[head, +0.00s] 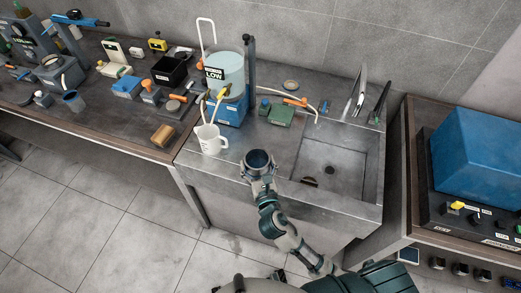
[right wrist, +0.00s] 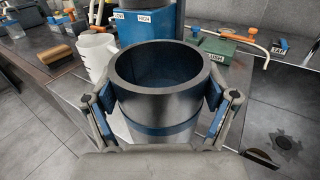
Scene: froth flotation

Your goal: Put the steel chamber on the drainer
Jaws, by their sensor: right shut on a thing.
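The steel chamber (head: 260,160) is an open-topped grey cylinder. In the right wrist view the chamber (right wrist: 158,110) is upright with a blue band around its lower part. My right gripper (head: 259,175) is shut on it, with a blue-padded finger on each side. The chamber is over the front part of the steel sink counter, left of the basin; I cannot tell whether its base touches. The flat steel drainer (head: 277,142) lies between the white jug and the sink basin. My left gripper is not in view.
A white jug (head: 210,139) stands just left of the chamber. A blue-based tank stand (head: 228,110) and a green box (head: 281,115) are behind. The sunken sink basin (head: 335,165) and tap (head: 358,92) are to the right. A cluttered bench (head: 120,122) extends left.

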